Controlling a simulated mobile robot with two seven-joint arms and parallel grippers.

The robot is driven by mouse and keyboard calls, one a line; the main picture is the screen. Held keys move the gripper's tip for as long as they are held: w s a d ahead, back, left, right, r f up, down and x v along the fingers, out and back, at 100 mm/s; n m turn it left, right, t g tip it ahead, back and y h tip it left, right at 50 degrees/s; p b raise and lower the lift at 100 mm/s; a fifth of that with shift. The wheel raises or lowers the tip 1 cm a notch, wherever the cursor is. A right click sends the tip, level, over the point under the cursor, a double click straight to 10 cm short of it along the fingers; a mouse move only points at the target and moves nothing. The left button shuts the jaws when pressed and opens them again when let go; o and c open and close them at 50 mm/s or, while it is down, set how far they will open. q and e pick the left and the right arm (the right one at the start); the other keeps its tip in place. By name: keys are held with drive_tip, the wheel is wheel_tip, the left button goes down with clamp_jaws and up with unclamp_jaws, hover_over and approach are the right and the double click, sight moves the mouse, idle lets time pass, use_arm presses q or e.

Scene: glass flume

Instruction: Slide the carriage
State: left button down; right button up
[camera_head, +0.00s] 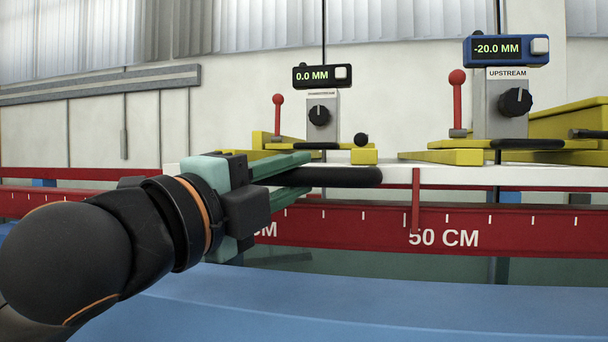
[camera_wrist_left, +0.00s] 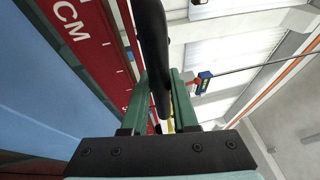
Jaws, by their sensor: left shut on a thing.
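The carriage is a white plate (camera_head: 500,177) that spans above the red scale rail (camera_head: 340,222), with two gauge posts on it. A black bar handle (camera_head: 350,177) sticks out along its front edge. My left gripper (camera_head: 300,168) is shut on this handle, its green fingers around the bar. In the left wrist view the black handle (camera_wrist_left: 151,45) runs between the green fingers. A red pointer (camera_head: 415,200) hangs from the plate over the rail, at the left end of the "50 CM" label. My right gripper is not in view.
The left display (camera_head: 321,76) reads 0.0 MM; the right display (camera_head: 506,50), above an "UPSTREAM" label, reads -20.0 MM. Red levers (camera_head: 278,115) and yellow clamps (camera_head: 455,157) stand on the carriage. A blue surface (camera_head: 400,305) lies in front of the rail.

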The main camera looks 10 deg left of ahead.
use_arm(q)
drive_tip(key=shift+a+r, duration=0.1)
drive_tip(key=shift+a, duration=0.5)
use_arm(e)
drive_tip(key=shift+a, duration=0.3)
use_arm(q)
drive_tip(key=c, duration=0.7)
unclamp_jaws()
drive_tip(key=shift+d, duration=0.1)
drive_tip(key=shift+s, duration=0.1)
drive_tip(key=shift+s+f, duration=0.2)
drive_tip(key=shift+s, duration=0.1)
drive_tip(key=b+v, duration=0.2)
drive_tip(key=v, duration=0.9)
drive_tip(key=shift+s+a, duration=0.3)
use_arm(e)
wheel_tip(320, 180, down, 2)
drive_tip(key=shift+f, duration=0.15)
